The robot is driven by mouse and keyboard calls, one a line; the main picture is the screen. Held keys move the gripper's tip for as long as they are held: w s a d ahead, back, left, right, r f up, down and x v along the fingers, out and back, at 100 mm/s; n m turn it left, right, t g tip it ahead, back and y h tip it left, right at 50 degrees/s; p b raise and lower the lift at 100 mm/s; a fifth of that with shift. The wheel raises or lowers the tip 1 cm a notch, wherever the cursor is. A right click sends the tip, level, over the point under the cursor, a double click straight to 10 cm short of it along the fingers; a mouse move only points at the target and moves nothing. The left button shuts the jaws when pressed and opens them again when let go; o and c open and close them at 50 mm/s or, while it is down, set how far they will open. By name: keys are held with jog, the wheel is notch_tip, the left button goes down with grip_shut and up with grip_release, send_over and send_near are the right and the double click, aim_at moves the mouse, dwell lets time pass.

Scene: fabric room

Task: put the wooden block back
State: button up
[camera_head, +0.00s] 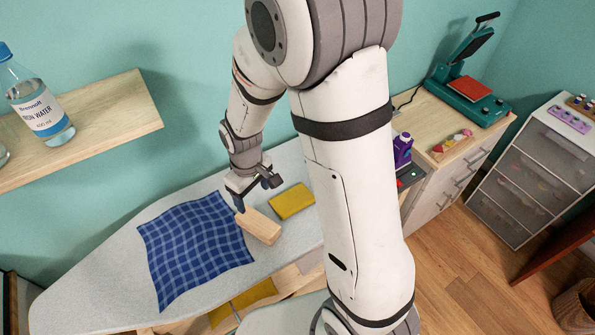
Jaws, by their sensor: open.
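The wooden block (261,228) is pale and lies on the grey ironing board (100,285). It sits against the right edge of a blue checked cloth (195,248); I cannot tell whether it rests partly on the cloth. My gripper (256,196) is open and points down just above and behind the block's left end. One dark fingertip appears close to that end; whether it touches cannot be told. Nothing shows held between the fingers.
A folded yellow cloth (291,201) lies behind the block. My arm hides the board's right part. A shelf with a water bottle (38,100) is at left. A purple bottle (402,150) and a green heat press (468,92) are at right.

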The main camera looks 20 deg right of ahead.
jog(key=s+d+r+m+t, duration=0.1)
jog(key=s+d+r+m, duration=0.1)
jog(key=s+d+r, duration=0.2)
jog(key=s+d+r+m+t, duration=0.1)
jog(key=s+d+r+m, duration=0.2)
jog(key=r, duration=0.7)
jog(key=s+d+r+m+t, duration=0.2)
jog(key=s+d+r, duration=0.2)
jog(key=s+r, duration=0.2)
jog(key=shift+s+d+r, duration=0.35)
jog(key=shift+r, duration=0.5)
notch_tip(320, 180, down, 9)
jog(key=b, duration=0.7)
jog(key=shift+w+g, duration=0.25)
jog(key=shift+g, duration=0.15)
jog(key=shift+f, duration=0.1)
